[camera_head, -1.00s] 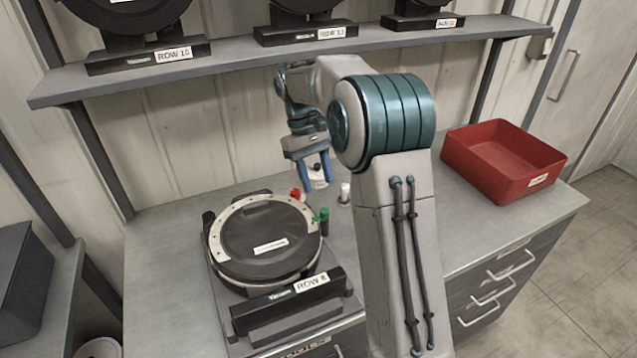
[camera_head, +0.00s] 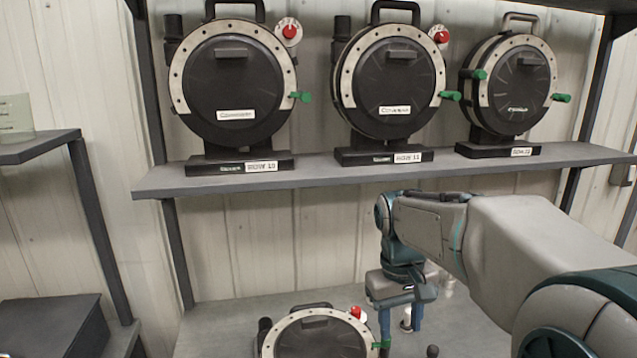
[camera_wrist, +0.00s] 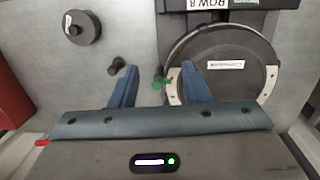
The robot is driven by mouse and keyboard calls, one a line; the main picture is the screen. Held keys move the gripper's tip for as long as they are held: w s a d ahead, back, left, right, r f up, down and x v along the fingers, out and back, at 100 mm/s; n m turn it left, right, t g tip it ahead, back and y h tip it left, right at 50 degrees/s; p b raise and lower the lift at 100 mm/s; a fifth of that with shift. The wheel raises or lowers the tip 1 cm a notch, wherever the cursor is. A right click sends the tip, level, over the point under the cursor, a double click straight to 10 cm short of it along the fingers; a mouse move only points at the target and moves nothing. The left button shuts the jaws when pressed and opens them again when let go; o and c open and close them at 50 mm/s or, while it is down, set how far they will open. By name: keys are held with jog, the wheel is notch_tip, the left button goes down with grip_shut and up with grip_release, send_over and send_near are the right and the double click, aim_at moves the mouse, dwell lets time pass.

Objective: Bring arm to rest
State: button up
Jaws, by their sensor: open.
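My gripper (camera_head: 402,322) hangs fingers-down over the bench, to the right of the ROW 8 seed meter (camera_head: 290,332). The gripper is above the bench and apart from the meter, as far as I can tell. The lower part of the bench is cut off in the head view.
A shelf (camera_head: 330,172) holds three upright seed meters, the left one (camera_head: 232,90), the middle one (camera_head: 392,85) and the right one (camera_head: 512,85). A dark round part (camera_wrist: 82,27) and a small dark knob (camera_wrist: 117,66) are on the bench. A dark box (camera_head: 52,325) stands at left.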

jog(key=s+f+m+t+y, duration=0.1)
jog(key=s+f+m+t, duration=0.1)
jog(key=s, duration=1.1)
jog(key=shift+s+d+f+t, duration=0.35)
jog(key=shift+f+t, duration=0.2)
jog(key=shift+t, duration=0.45)
